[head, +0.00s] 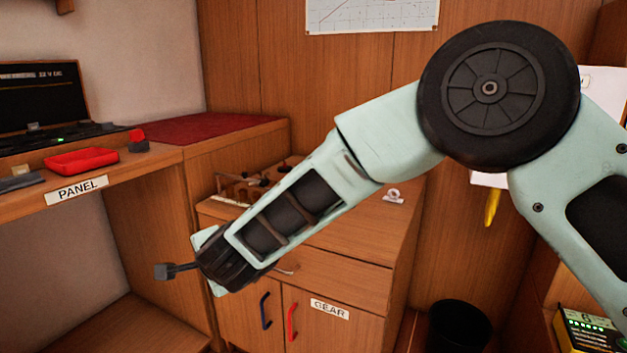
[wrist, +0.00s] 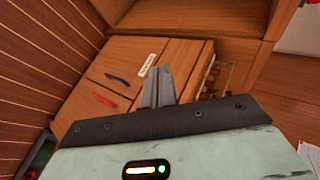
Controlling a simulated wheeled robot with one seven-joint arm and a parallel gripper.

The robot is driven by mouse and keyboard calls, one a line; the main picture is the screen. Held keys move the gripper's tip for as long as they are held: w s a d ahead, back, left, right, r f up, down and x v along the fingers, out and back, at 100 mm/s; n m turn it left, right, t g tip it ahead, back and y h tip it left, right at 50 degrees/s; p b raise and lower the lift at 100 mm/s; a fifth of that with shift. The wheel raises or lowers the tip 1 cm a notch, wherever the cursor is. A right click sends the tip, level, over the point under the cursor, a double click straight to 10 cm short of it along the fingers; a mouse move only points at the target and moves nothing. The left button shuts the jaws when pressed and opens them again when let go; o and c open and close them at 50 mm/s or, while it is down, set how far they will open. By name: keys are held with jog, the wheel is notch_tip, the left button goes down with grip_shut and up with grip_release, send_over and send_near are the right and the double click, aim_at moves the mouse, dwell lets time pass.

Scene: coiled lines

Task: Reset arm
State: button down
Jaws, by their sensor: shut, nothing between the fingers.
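My gripper (head: 165,271) hangs in free air at the end of my pale green arm, left of the front of the gear cabinet (head: 362,328) in the head view. Its fingers are together and hold nothing. In the wrist view my gripper (wrist: 160,72) shows as two grey fingers side by side, with the cabinet (wrist: 128,88) and its handles behind them. My arm reaches from the right side of the head view down to the left and hides part of the cabinet top.
A desk marked PANEL (head: 78,190) at left bears a red tray (head: 82,161). A wooden rack (head: 245,188) stands on the cabinet top. Blue (head: 266,311) and red (head: 292,322) handles are on the cabinet doors. A black bin (head: 459,327) stands on the floor at right.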

jog(key=s+d+r+n+g, duration=0.3)
jog(key=s+d+n, duration=0.2)
jog(key=s, duration=0.2)
jog(key=s+d+r+n+g, duration=0.2)
jog(key=s+d+r+n, duration=0.1)
jog(key=s+d+n, duration=0.3)
jog(key=s+d+f+n+g+h, duration=0.1)
jog(key=s+d+n+g+h, duration=0.15)
jog(key=s+d, duration=0.8)
jog(key=s+d+f+n+g+h, duration=0.1)
jog(key=s+d+n+h, duration=0.45)
jog(key=d, duration=0.85)
notch_tip(320, 180, up, 24)
jog(key=m+y+p, duration=0.1)
jog(key=y+p, duration=0.1)
jog(key=p, duration=2.3)
jog(key=shift+s+r+m, duration=0.25)
jog(key=shift+s+m, duration=0.15)
jog(key=shift+s, duration=0.05)
jog(key=shift+a, duration=0.15)
